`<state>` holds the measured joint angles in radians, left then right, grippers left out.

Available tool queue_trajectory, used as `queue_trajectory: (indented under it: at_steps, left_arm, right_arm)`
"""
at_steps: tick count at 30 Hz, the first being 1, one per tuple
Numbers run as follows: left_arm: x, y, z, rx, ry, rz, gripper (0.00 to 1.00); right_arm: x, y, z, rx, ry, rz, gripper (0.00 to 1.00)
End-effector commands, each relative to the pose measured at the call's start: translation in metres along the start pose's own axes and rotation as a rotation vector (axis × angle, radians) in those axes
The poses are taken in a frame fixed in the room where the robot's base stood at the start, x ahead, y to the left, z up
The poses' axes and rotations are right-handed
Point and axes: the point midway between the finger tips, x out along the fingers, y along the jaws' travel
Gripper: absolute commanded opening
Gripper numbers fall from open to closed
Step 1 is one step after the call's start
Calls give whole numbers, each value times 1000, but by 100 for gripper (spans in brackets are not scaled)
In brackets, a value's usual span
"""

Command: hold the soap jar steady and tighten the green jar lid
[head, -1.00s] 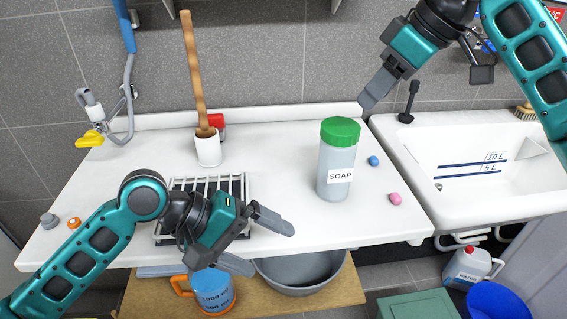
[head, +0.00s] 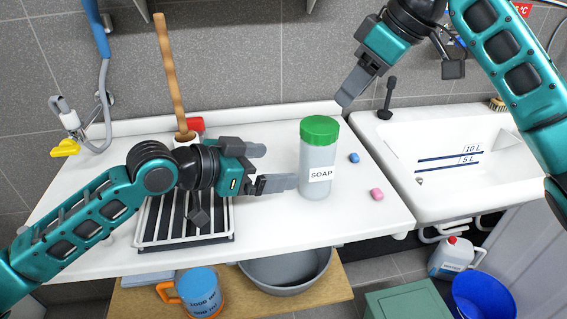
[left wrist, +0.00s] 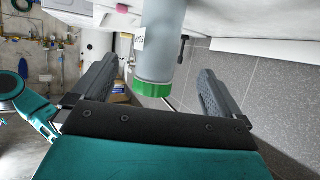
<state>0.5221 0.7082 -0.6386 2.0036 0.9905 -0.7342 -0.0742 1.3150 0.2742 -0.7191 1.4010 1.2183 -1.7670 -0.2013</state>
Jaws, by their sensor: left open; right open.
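The soap jar (head: 318,172) is a translucent grey cylinder with a SOAP label, standing upright on the white counter. The green jar lid (head: 320,130) sits on top of it. My left gripper (head: 278,167) is open, just left of the jar, with its fingers pointing at it. In the left wrist view, the jar (left wrist: 162,45) and lid (left wrist: 153,89) appear upside down between the two open fingers, not gripped. My right gripper (head: 343,98) hangs above and right of the lid, apart from it; only one finger shows clearly.
A pink piece (head: 377,194) and a blue piece (head: 354,158) lie right of the jar. A drying rack (head: 185,240) and a wooden-handled tool (head: 168,75) are on the left. A white sink (head: 405,135) adjoins at right. The front counter below the jar is clear.

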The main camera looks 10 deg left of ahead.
Motion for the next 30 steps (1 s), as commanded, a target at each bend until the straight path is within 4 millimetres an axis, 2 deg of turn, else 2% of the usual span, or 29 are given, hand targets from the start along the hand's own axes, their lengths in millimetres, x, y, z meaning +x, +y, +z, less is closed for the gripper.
queue_trajectory:
  at_steps: [18, 24, 30]
  left_arm:
    - [105, 1, -1, -2, 0, 2, 100]
    - [122, 1, 0, -2, -1, 1, 100]
    - [125, 1, 0, -1, -1, 1, 100]
  right_arm:
    - [0, 0, 0, 0, 0, 0, 43]
    - [0, 0, 0, 0, 0, 0, 43]
    - [0, 0, 0, 0, 0, 0, 43]
